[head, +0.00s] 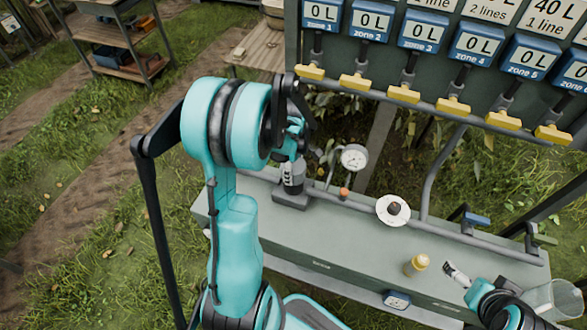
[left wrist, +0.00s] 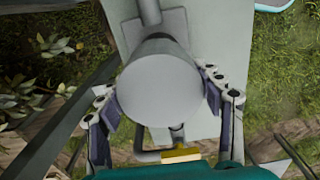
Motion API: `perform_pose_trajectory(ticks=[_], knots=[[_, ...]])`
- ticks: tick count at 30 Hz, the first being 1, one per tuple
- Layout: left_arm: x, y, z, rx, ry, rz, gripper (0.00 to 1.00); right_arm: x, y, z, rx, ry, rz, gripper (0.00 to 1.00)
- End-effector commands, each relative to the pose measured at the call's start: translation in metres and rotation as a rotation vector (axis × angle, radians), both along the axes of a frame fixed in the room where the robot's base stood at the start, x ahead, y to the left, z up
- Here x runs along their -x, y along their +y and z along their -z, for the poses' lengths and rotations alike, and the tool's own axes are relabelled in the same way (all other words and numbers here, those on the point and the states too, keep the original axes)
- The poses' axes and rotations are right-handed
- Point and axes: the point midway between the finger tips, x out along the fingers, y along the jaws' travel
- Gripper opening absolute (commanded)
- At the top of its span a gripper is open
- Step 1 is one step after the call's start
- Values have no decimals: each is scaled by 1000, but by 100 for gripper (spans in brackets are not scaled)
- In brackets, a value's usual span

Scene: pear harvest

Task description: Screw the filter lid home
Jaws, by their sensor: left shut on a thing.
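The filter lid (left wrist: 165,88) is a plain grey round cap, seen face-on in the left wrist view. My left gripper (left wrist: 162,104) is shut on it, with one finger on each side. In the head view my left gripper (head: 292,150) is over the dark grey filter body (head: 292,192), which stands on the green bench; my arm partly hides it. The thread and how far the lid is seated are hidden. Part of my right arm shows at the lower right of the head view, near my right gripper (head: 462,278), whose jaws are unclear.
A pressure gauge (head: 354,157) and a pipe lie just right of the filter. Yellow-handled valves (head: 404,93) hang above.

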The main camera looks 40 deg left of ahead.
Motion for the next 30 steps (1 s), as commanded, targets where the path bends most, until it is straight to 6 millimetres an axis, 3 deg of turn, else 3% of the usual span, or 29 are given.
perform_pose_trajectory(ticks=[5, 24, 30], knots=[[0, 0, 2, 0, 0, 151, 37, 0, 0, 4, 0, 0, 0, 100], [0, 0, 1, 1, 0, 1209, 37, 0, 0, 20, 0, 0, 0, 100], [0, 0, 0, 1, 0, 1304, 37, 0, 0, 20, 0, 0, 0, 100]])
